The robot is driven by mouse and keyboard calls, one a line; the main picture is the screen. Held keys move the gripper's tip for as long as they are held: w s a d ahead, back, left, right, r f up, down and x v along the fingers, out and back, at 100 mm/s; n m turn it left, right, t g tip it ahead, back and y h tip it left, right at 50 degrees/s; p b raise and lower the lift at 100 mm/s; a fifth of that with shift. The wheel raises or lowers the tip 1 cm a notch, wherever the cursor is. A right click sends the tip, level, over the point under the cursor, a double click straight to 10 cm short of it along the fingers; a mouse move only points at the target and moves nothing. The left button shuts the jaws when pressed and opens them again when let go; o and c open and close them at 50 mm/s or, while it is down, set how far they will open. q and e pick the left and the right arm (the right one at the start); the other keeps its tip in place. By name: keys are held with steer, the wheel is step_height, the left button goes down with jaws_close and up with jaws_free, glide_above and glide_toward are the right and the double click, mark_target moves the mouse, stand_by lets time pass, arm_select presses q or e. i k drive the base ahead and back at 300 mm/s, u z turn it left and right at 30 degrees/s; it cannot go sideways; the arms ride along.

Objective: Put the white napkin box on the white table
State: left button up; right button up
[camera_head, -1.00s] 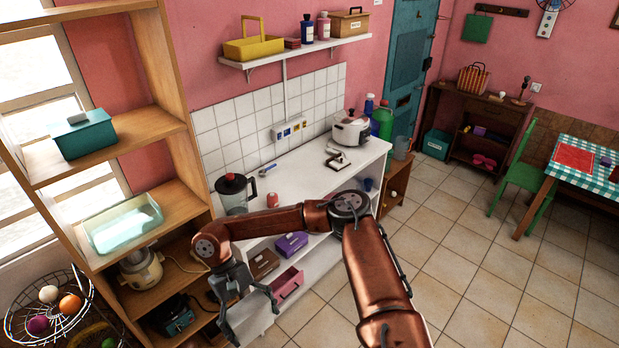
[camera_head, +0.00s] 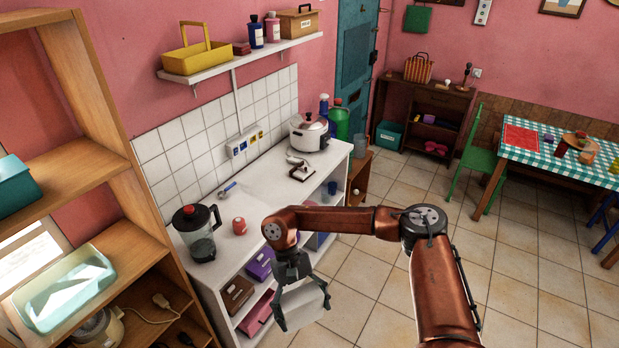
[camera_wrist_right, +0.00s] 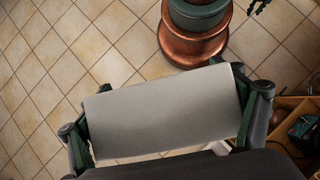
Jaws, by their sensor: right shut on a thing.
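The white napkin box (camera_head: 306,304) is a pale, plain block between the fingers of my right gripper (camera_head: 300,310). The gripper is shut on it, one finger at each end. The box fills the middle of the right wrist view (camera_wrist_right: 165,115), over the tiled floor. The white table (camera_head: 262,196) is the long white counter along the tiled wall. In the head view, my right gripper and the box are in front of its near side, lower in the picture than its top and apart from it. My left gripper is not in view.
A wooden shelf (camera_head: 150,215) rises at the left.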

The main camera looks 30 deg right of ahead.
mark_target(270, 209)
steer(key=z, duration=0.15)
steer(key=i, duration=1.65)
steer(key=u, duration=0.15)
